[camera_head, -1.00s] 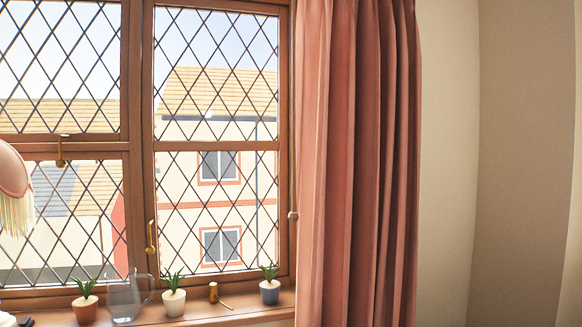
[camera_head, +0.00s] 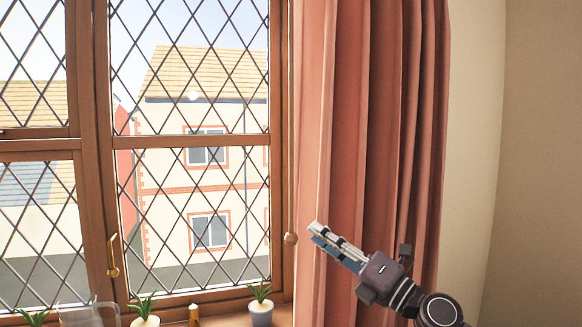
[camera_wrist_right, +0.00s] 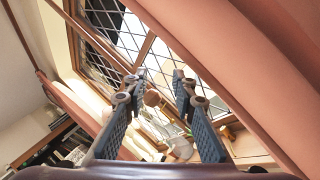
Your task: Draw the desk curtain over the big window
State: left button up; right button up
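The salmon-pink desk curtain (camera_head: 345,120) hangs gathered at the right side of the big window (camera_head: 190,141), whose panes are uncovered. A small wooden knob (camera_head: 291,238) hangs at the curtain's left edge, seemingly on a thin rod or cord. My right gripper (camera_head: 316,232) is in front of the curtain, just right of the knob, pointing left. In the right wrist view, the gripper (camera_wrist_right: 160,85) is open, with the knob (camera_wrist_right: 152,97) showing between its fingers. I cannot tell if they touch. The curtain (camera_wrist_right: 220,60) crosses the upper right there. My left gripper is not in view.
The sill holds a plant in a grey-blue pot (camera_head: 261,313), a plant in a white pot (camera_head: 145,321), a small wooden item (camera_head: 194,314) and a glass jug (camera_head: 88,316). A brass window handle (camera_head: 113,256) sticks out at left. Bare wall (camera_head: 540,150) lies to the right.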

jog(key=s+r+n+g+h, duration=0.1)
jog(key=s+r+n+g, duration=0.1)
jog(key=r+n, duration=0.45)
jog(key=s+r+n+g+h, duration=0.1)
jog(key=s+r+n, duration=0.2)
jog(key=r+n, duration=0.35)
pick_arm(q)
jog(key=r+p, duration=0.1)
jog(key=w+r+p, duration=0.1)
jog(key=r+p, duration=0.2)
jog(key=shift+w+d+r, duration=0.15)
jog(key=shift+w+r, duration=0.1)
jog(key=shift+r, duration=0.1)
pick_arm(e)
jog(key=w+a+r+m, duration=0.1)
jog(key=w+a, duration=0.4)
jog(key=a, duration=0.1)
jog(key=shift+w+a+g, duration=0.15)
jog(key=shift+a+g, duration=0.15)
jog(key=shift+a, duration=0.1)
jog(key=shift+r, duration=0.1)
grip_shut()
